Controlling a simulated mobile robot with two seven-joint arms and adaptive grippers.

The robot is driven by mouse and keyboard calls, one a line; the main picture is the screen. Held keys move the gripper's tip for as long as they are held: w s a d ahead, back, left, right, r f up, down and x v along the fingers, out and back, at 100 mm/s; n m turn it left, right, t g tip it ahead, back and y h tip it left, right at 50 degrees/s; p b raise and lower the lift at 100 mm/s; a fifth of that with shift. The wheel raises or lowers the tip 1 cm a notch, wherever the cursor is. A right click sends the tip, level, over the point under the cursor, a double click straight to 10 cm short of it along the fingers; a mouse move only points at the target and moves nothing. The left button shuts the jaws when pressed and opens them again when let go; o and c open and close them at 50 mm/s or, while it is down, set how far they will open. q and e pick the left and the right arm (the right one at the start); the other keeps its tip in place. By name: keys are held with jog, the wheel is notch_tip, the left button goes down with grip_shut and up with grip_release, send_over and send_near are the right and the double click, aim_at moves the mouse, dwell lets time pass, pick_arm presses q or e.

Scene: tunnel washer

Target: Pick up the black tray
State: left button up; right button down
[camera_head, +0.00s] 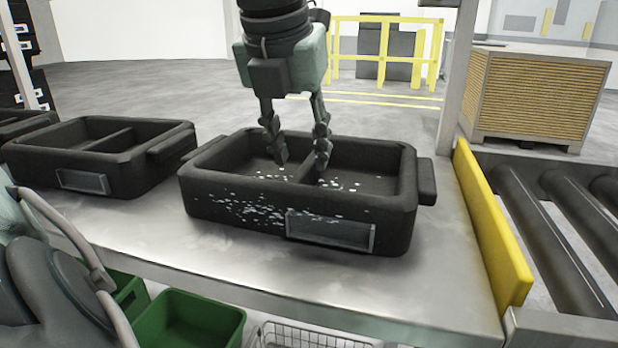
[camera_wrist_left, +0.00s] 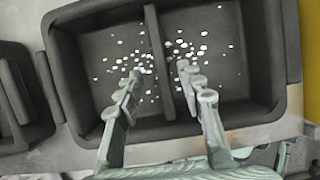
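A black tray (camera_head: 395,222) with a central divider (camera_head: 306,166) and a label holder on its front wall stands on the metal table. White specks lie on its floor and show on its front wall. My left gripper (camera_head: 301,165) reaches down into the tray from above, with one finger on each side of the divider. In the left wrist view, the gripper (camera_wrist_left: 161,72) is open above the tray (camera_wrist_left: 65,78), its fingertips apart with the divider between them. Whether a finger touches the divider is unclear. My right gripper is out of view.
A second black tray (camera_head: 130,175) stands to the left on the same table (camera_head: 255,262). A yellow guard (camera_head: 492,225) and rollers (camera_head: 565,255) border the right side. Green bins (camera_head: 200,318) and a wire basket (camera_head: 315,338) sit below the front edge. A post (camera_head: 457,85) rises behind right.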

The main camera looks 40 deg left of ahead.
aim_at(305, 166)
pick_arm(q)
jog(key=shift+x, duration=1.95)
grip_shut()
jog(key=shift+w, duration=0.1)
